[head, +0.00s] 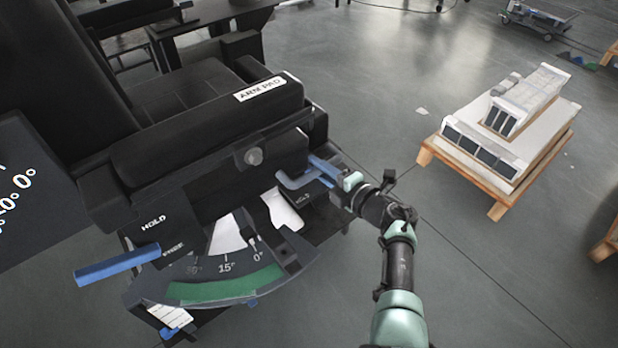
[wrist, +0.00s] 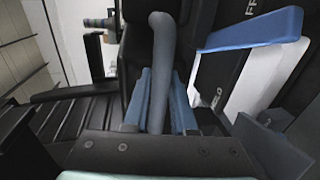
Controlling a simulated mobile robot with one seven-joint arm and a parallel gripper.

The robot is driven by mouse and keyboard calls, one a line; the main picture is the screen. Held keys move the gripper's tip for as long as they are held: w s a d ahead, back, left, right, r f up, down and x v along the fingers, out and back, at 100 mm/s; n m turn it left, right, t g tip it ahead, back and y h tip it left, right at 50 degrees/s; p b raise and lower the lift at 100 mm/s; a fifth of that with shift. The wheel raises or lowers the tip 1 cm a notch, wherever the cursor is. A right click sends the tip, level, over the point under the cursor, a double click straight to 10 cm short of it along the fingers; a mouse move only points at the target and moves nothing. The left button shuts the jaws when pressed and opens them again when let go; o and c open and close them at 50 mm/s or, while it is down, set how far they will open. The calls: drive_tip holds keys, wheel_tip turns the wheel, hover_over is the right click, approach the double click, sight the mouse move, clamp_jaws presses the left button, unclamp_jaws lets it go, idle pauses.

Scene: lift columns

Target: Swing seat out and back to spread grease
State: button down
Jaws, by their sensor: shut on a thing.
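The black seat (head: 165,95) fills the left of the head view, with an arm pad (head: 205,128) along its near side. My gripper (head: 318,172) is at the right end of the seat's side. It is shut on a blue-grey bar handle (head: 292,181). In the wrist view the handle (wrist: 163,50) rises between my two blue finger pads (wrist: 157,100). A curved scale (head: 225,270) marked 0°, 15° and 30° with a green band sits below the pad. A blue lever (head: 118,264) is at FREE, below HOLD; a blue lever (wrist: 250,30) also shows in the wrist view.
A low wooden pallet (head: 500,165) with grey-white blocks stands on the floor at the right. A dark table (head: 205,22) is behind the seat. A dark panel (head: 30,200) with degree figures is at the left edge. The grey floor between seat and pallet is mostly clear.

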drive_tip(key=shift+w+d+r, duration=0.15)
drive_tip(key=shift+w+r, duration=0.05)
drive_tip(key=shift+r, duration=0.05)
drive_tip(key=c, duration=0.7)
unclamp_jaws()
drive_tip(key=shift+f, duration=0.15)
drive_tip(key=shift+c, duration=0.2)
drive_tip(key=shift+s, duration=0.1)
drive_tip(key=p+v, duration=0.6)
drive_tip(key=v, duration=0.7)
